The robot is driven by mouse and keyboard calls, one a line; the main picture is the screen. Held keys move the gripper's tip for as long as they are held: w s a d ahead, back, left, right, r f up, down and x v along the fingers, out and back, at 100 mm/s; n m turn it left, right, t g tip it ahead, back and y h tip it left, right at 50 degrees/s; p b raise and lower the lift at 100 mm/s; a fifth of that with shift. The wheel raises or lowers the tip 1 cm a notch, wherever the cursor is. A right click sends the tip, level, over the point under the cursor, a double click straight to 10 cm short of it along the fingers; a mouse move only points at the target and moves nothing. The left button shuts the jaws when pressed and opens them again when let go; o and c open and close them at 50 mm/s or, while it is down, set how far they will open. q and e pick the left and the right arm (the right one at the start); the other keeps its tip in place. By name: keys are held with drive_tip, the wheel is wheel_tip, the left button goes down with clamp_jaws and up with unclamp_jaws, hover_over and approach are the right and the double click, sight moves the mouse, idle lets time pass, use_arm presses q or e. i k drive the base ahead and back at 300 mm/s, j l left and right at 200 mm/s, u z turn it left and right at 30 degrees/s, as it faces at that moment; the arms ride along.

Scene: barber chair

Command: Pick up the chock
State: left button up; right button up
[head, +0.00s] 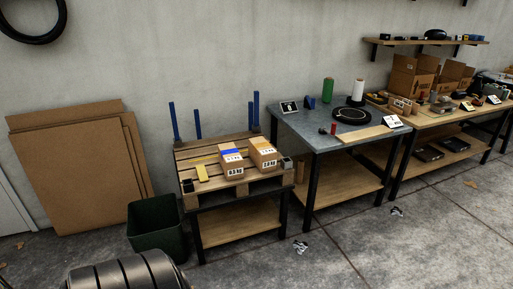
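I cannot tell for certain which thing is the chock. A small yellow block (202,172) lies on the wooden pallet (215,187) at the left front, beside two cardboard boxes. A small blue piece (310,102) stands at the back of the grey-topped table (319,136); its shape is too small to make out. Neither of my grippers shows in the head view.
A green bin (155,226) and a dark ribbed rounded thing (125,275) stand at the lower left. A cluttered wooden bench (440,120) stands right. The floor (370,250) in front is mostly clear.

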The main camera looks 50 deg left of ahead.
sight(201, 170)
drive_tip(key=i+l+u, duration=0.15)
drive_tip(key=i, duration=0.3)
drive_tip(key=i+l+u, duration=0.1)
drive_tip(key=i, duration=0.3)
drive_tip(key=i+j+u, duration=0.15)
drive_tip(key=u, duration=0.35)
drive_tip(key=i+u, duration=0.35)
drive_tip(key=u, duration=0.15)
drive_tip(key=i+u, duration=0.3)
drive_tip(key=u, duration=0.2)
drive_tip(key=i+l+u, duration=0.15)
drive_tip(key=u, duration=0.35)
drive_tip(key=i+l, duration=0.05)
drive_tip(key=i, duration=0.05)
